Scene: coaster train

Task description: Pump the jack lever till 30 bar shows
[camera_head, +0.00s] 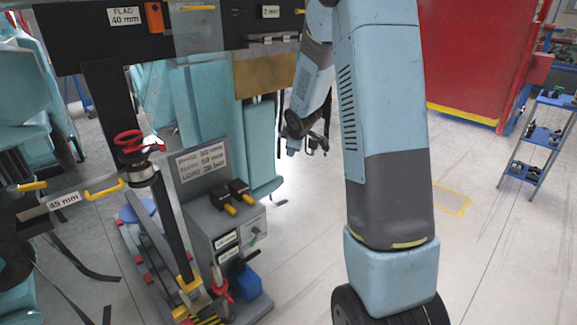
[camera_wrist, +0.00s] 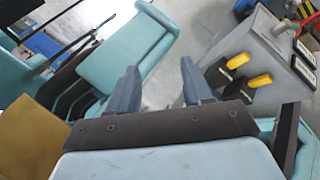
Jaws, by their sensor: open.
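A grey console (camera_head: 215,232) stands at lower left in the head view, under a sign (camera_head: 202,160) that appears to read "LOAD 30 bar". It carries two black levers with yellow ends (camera_head: 238,192) and two small displays (camera_head: 226,240), whose readings are too small to make out. A red-gripped part (camera_head: 222,290) stands low at its front; I cannot tell whether it is the jack lever. My gripper (camera_head: 315,147) is open and empty, apart from the console. In the wrist view, its fingers (camera_wrist: 158,85) are spread, with the yellow-ended levers (camera_wrist: 249,70) to their right.
A red wheel (camera_head: 129,140) tops a post left of the console. Teal seats (camera_head: 25,100) and a dark overhead beam (camera_head: 85,40) crowd the left. A blue stepped rack (camera_head: 540,137) and red cabinet (camera_head: 470,60) stand at right. Floor between is mostly clear.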

